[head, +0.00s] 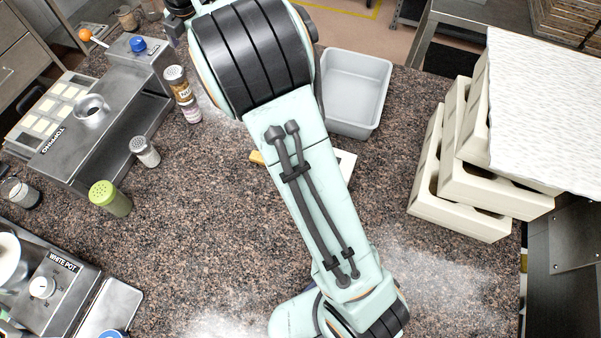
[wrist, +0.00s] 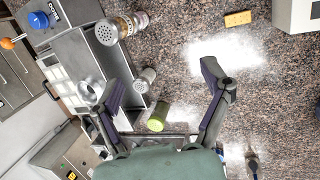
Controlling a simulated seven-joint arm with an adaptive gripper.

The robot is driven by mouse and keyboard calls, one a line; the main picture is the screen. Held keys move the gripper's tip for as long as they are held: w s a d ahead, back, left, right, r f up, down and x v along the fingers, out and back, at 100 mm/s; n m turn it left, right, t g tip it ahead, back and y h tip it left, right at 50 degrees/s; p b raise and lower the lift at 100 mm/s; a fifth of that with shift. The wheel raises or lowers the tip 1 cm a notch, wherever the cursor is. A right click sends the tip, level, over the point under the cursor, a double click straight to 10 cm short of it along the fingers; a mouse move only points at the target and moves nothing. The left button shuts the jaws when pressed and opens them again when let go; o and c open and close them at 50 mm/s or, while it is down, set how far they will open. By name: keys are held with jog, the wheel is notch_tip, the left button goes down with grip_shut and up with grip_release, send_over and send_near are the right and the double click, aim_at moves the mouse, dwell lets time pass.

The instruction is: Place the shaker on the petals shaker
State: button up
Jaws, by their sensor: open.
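A brown-labelled shaker (head: 177,86) with a grey perforated lid appears stacked on a pinkish shaker (head: 190,112), both leaning up-left in the head view. In the wrist view the upper shaker's lid (wrist: 107,32) is near the camera, with the lower shaker (wrist: 141,20) beyond it. I cannot read whether the lower one is the petals shaker. My gripper (wrist: 165,78) is open and empty, above the counter; the stack lies beyond and left of its fingers. The gripper is not visible in the head view.
A grey-lidded shaker (head: 145,151) and a green-lidded shaker (head: 110,198) stand by the topping station (head: 75,150). A grey bin (head: 355,90) and stacked cream crates (head: 465,195) are to the right. The white pot unit (head: 60,275) is lower left.

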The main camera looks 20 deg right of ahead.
jog(key=s+d+r+m+g, duration=0.1)
jog(key=s+d+m, duration=0.1)
jog(key=s+m, duration=0.65)
jog(key=s+d+r+m+g, duration=0.15)
jog(key=s+m, duration=0.45)
jog(key=s, duration=0.6)
jog(key=s+f+m, duration=0.3)
jog(key=s+m, duration=0.2)
jog(key=s, duration=0.3)
jog(key=s+d+f+m+g, duration=0.1)
jog(key=s+f+m, duration=0.2)
jog(key=s+m, duration=0.2)
jog(key=s, duration=0.3)
